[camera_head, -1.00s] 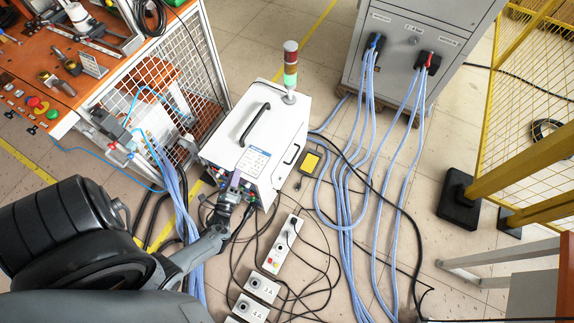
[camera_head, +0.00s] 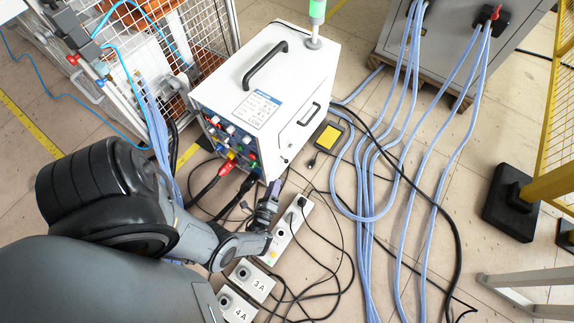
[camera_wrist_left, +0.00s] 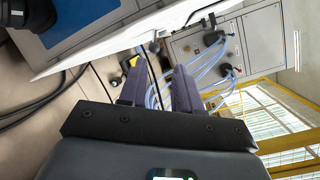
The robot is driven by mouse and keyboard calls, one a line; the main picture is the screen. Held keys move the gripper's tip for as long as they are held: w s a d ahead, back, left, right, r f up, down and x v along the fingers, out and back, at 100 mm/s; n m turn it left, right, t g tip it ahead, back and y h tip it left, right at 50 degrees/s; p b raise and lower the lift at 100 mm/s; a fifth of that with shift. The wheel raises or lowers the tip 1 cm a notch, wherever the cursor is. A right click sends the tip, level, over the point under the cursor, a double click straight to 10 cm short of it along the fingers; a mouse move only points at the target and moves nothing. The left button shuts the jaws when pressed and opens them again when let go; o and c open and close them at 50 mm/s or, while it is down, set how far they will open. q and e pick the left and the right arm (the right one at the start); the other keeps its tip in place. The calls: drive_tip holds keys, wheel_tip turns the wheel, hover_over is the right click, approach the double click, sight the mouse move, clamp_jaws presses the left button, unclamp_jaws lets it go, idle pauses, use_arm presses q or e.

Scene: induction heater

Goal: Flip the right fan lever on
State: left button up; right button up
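The white heater box (camera_head: 290,70) stands on the floor in the upper middle of the head view. Its front panel (camera_head: 228,143) carries several small coloured switches and plugs; I cannot tell which is the right fan lever. My left gripper (camera_head: 276,188) is by the box's lower right front corner, apart from the switches, with the white power strip below it in the picture. In the left wrist view its two purple-grey fingers (camera_wrist_left: 159,82) are apart with nothing between them. The box's white side (camera_wrist_left: 145,22) runs across the top there. My right gripper is not in view.
The power strip (camera_head: 288,226) and small boxes marked 3A (camera_head: 252,281) and 4A (camera_head: 238,306) lie among black cables. Light blue hoses (camera_head: 372,180) run from the grey cabinet (camera_head: 455,55). A yellow-topped pedal (camera_head: 329,137) lies right of the heater.

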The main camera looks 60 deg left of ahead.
sight(284, 159)
use_arm(q)
drive_tip(key=f+b+x, duration=0.1)
drive_tip(key=b+x, duration=0.2)
drive_tip(key=x, duration=0.9)
drive_tip(key=shift+w+d+f+b, duration=0.35)
drive_tip(key=shift+w+d+b, duration=0.05)
drive_tip(key=shift+d, duration=0.05)
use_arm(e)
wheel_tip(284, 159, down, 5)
use_arm(q)
clamp_jaws()
